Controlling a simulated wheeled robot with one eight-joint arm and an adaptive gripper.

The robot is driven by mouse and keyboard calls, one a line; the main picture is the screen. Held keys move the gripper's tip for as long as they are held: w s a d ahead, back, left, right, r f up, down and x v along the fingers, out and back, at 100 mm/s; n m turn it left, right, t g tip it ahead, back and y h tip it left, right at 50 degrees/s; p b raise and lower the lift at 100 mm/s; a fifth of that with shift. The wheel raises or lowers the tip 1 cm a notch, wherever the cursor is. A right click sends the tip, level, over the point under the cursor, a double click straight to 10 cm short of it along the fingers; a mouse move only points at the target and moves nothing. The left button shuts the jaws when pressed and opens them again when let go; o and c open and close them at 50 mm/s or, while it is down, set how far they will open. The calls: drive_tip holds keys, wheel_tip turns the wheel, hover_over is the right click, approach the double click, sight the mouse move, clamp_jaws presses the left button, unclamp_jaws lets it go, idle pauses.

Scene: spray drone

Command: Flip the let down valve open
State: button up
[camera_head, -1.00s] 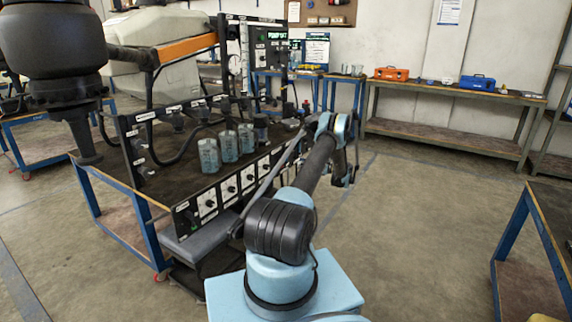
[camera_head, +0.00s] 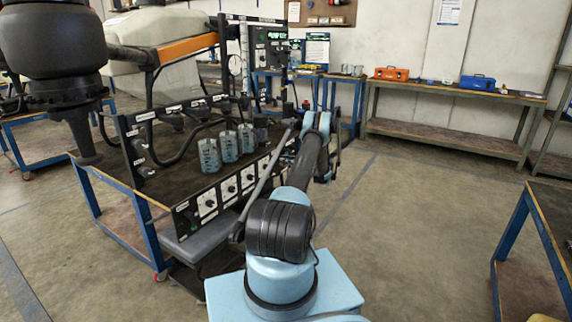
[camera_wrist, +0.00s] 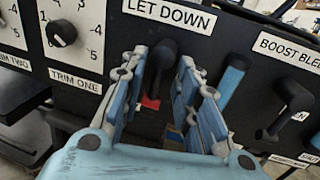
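The let down valve (camera_wrist: 163,50) is a black knob with a short stem under the white "LET DOWN" label (camera_wrist: 169,14) on the black panel in the wrist view. My gripper (camera_wrist: 163,64) is open, with one light-blue finger on each side of the valve. I cannot tell whether either finger touches it. A small red piece (camera_wrist: 150,103) shows lower down between the fingers. The lower part of the valve's surroundings is partly hidden by my gripper. In the head view the valve is not discernible behind my arm.
The trim one dial (camera_wrist: 62,33) is on the left. Open floor lies to the right.

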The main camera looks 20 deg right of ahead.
drive_tip(key=shift+c, duration=0.3)
drive_tip(key=shift+d, duration=0.1)
clamp_jaws()
drive_tip(key=shift+r+n, duration=0.1)
drive_tip(key=shift+n, duration=0.3)
drive_tip(key=n+h, duration=0.1)
drive_tip(key=n, duration=0.4)
drive_tip(key=r+n+h, duration=0.1)
drive_tip(key=n, duration=0.4)
drive_tip(key=d+r+n+h, duration=0.1)
drive_tip(key=n, duration=0.3)
drive_tip(key=shift+w+n+t+h, duration=0.3)
drive_tip(key=shift+w+n+h, duration=0.05)
drive_tip(key=shift+n+h, duration=0.05)
drive_tip(key=shift+a, duration=0.1)
